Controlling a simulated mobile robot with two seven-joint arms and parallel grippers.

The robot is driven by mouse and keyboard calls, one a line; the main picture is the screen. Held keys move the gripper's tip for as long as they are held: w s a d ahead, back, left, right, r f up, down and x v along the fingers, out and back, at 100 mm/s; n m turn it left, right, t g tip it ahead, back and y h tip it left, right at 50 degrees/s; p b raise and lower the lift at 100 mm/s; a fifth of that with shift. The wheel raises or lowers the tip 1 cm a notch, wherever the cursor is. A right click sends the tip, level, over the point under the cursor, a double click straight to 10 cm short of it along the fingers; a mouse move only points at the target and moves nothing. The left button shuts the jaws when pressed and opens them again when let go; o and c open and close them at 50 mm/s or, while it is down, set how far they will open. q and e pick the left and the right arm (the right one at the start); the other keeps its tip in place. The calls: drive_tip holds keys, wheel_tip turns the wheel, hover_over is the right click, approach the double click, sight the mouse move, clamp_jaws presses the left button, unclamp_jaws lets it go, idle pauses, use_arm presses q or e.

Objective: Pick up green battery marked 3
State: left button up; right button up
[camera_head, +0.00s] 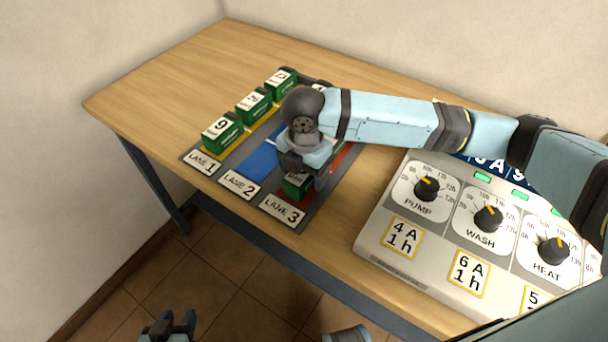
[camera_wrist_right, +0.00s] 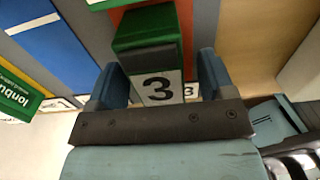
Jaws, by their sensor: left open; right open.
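The green battery marked 3 (camera_wrist_right: 146,28) sits between the two fingers of my right gripper (camera_wrist_right: 158,82) in the right wrist view, its white label facing the camera. In the head view the right gripper (camera_head: 304,165) points down over the front of lane 3, and a green battery (camera_head: 294,188) shows partly beneath it; the rest is hidden by the gripper. The right jaws are open around the battery, on either side of it. My left gripper (camera_head: 170,328) is open and empty, low in front of the table at the bottom of the head view.
Several green batteries, the front one marked 9 (camera_head: 222,133), stand in a row in lane 1. Lane 2 (camera_head: 258,162) shows bare blue. A charger panel with knobs (camera_head: 488,216) lies right of the lanes. Bare wooden table (camera_head: 190,75) is free behind and left.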

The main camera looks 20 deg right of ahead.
drive_tip(key=c, duration=1.4)
drive_tip(key=shift+r, duration=0.2)
